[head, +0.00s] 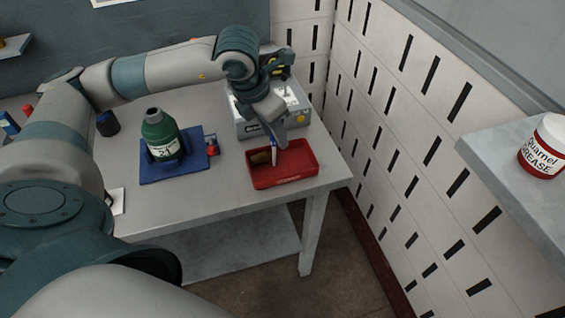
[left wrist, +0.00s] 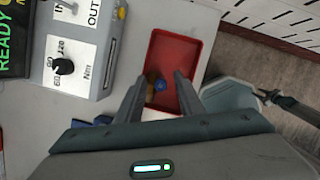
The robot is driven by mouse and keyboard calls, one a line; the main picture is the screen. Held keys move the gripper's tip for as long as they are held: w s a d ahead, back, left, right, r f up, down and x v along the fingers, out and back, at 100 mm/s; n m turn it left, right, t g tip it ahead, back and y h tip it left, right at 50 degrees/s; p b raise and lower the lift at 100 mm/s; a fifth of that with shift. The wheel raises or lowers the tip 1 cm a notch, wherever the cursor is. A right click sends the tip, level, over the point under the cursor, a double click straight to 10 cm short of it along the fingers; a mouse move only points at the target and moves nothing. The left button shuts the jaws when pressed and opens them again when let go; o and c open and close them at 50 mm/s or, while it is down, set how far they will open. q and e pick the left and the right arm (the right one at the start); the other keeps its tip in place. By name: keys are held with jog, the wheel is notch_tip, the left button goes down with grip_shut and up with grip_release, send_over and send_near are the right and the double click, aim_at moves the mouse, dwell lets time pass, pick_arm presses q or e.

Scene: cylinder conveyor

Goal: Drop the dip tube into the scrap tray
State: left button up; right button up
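The red scrap tray (head: 292,182) sits at the right end of the table; it also shows in the left wrist view (left wrist: 172,47). My left gripper (head: 276,143) points down over the tray. In the left wrist view its two fingers (left wrist: 165,76) stand apart, with a clear gap. A small blue end (left wrist: 160,85), likely of the dip tube, shows between them, apart from both. In the head view a slim blue-and-white piece (head: 273,155) shows below the fingertips, upright; whether it touches the tray floor I cannot tell. My right gripper is not in view.
A brownish item (head: 261,157) lies in the tray's left part. A grey instrument box (head: 252,125) stands behind the tray. A green bottle (head: 160,136) stands on a blue mat (head: 150,177). A slotted wall (head: 385,130) rises to the right; a shelf holds a grease tub (head: 545,148).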

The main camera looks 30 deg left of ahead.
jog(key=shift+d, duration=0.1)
